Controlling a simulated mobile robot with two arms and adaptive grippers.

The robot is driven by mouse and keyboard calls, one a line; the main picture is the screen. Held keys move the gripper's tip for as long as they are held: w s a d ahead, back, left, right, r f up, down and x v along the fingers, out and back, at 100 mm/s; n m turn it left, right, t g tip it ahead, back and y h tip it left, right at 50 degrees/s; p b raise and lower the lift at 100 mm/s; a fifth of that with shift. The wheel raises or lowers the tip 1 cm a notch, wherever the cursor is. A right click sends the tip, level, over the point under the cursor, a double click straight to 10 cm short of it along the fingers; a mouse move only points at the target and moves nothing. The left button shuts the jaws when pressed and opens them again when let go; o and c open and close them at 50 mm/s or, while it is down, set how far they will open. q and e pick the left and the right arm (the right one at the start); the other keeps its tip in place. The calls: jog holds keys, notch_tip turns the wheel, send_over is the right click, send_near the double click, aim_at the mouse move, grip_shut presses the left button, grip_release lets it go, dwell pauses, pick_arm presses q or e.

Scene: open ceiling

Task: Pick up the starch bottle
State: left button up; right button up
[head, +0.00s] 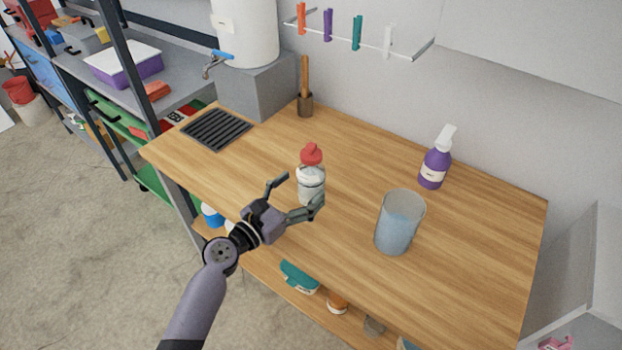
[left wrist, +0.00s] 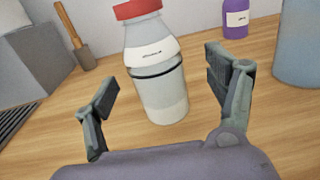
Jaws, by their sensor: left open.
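The starch bottle (head: 311,178) is a clear-and-white bottle with a red cap and a white label. It stands upright on the wooden table (head: 465,280), left of its middle. My left gripper (head: 296,198) is open, at the table's front side and close to the bottle. In the left wrist view the bottle (left wrist: 158,75) stands just ahead, between the two spread fingers of the gripper (left wrist: 160,90). Neither finger appears to touch it. The label's text is too small to read. My right gripper is not in view.
A large translucent cup (head: 400,222) stands right of the bottle. Bare table surrounds the bottle.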

aim_at(311, 175)
pick_arm(q)
jog(key=x, duration=0.5)
jog(key=shift+w+a+r, duration=0.1)
jog(key=shift+w+a, duration=0.1)
jog(key=shift+w, duration=0.1)
jog(key=shift+c, duration=0.3)
jog(key=shift+r, duration=0.1)
jog(key=c, duration=1.5)
